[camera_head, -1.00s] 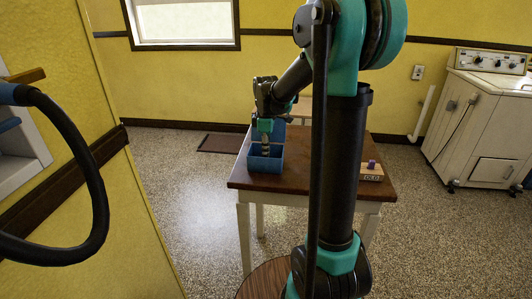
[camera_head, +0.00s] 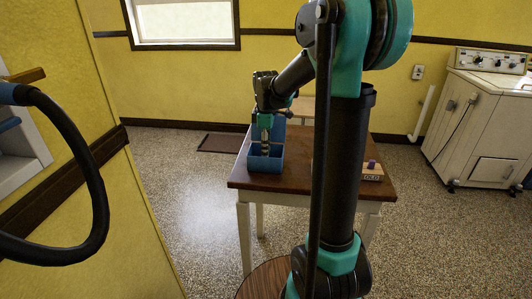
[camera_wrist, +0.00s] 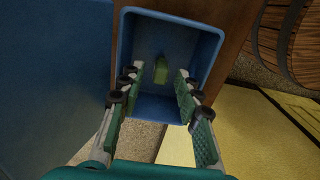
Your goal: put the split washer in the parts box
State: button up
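The blue parts box (camera_head: 266,164) stands on the wooden table with its lid raised behind it; the wrist view also shows the box's rim (camera_wrist: 219,48). A small greenish piece (camera_wrist: 161,69) lies on the box floor. I cannot tell from its shape whether it is the split washer, and no other washer is clear in view. My gripper (camera_head: 266,150) points down at the box opening. In the wrist view its fingers (camera_wrist: 158,80) are spread apart with nothing between them. The greenish piece lies beyond the fingertips, apart from them.
The brown table (camera_head: 300,181) also carries a small wooden block with a purple top (camera_head: 371,168) and a label, near its right edge. My arm hides the table's middle. A white washing machine (camera_head: 480,130) stands at the right. The box lid (camera_wrist: 55,80) fills the wrist view's left.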

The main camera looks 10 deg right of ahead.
notch_tip(320, 180, up, 10)
jog(key=shift+r, duration=0.25)
